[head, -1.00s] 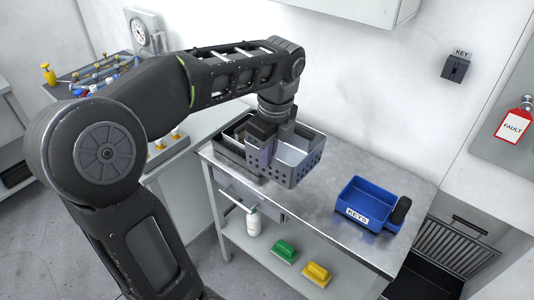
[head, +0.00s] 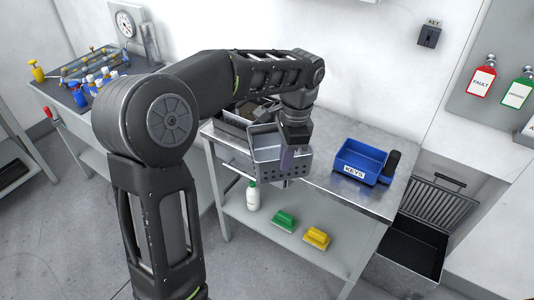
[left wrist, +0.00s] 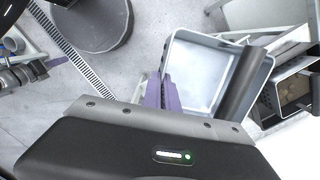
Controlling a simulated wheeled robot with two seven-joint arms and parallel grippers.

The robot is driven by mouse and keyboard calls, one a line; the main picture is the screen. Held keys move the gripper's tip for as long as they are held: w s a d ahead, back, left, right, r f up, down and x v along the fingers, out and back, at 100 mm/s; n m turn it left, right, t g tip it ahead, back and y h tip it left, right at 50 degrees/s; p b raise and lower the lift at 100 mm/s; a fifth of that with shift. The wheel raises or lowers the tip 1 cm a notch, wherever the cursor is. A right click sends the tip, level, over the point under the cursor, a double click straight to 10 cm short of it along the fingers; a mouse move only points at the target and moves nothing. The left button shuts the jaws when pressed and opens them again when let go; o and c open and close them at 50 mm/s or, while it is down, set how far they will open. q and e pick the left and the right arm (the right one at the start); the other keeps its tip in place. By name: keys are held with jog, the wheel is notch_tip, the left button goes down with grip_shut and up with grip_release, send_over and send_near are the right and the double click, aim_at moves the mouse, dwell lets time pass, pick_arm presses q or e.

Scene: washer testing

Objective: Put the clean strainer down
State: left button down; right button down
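A grey metal strainer (head: 262,140) with perforated sides hangs from my left gripper (head: 288,163) near the front edge of the metal table (head: 335,188). The gripper points down with its purple fingers shut on the strainer's wall. In the left wrist view the fingers (left wrist: 167,92) clasp one side of the strainer (left wrist: 200,78), and its pale inside looks clean and empty. The strainer appears raised and partly out over the front edge; I cannot tell its exact height. My right gripper is not in view.
A dark tray (head: 233,116) with something in it stands at the table's back left. A blue KEYS bin (head: 359,163) stands to the right. The lower shelf holds a white bottle (head: 252,196), a green block (head: 285,221) and a yellow block (head: 317,237). Bare tabletop shows between strainer and bin.

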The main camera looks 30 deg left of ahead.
pick_arm(q)
jog(key=w+d+f+n+b, duration=0.2)
jog(key=d+f+n+b, duration=0.2)
jog(key=f, duration=0.4)
jog(key=w+d+f+n+b, duration=0.3)
jog(key=d+f+n+b, duration=0.1)
jog(key=f, duration=0.5)
jog(key=shift+d+n+g+h+b, duration=0.3)
jog(key=shift+d+n+h+b, duration=0.1)
jog(key=shift+d+b, duration=0.35)
jog(key=shift+r, duration=0.15)
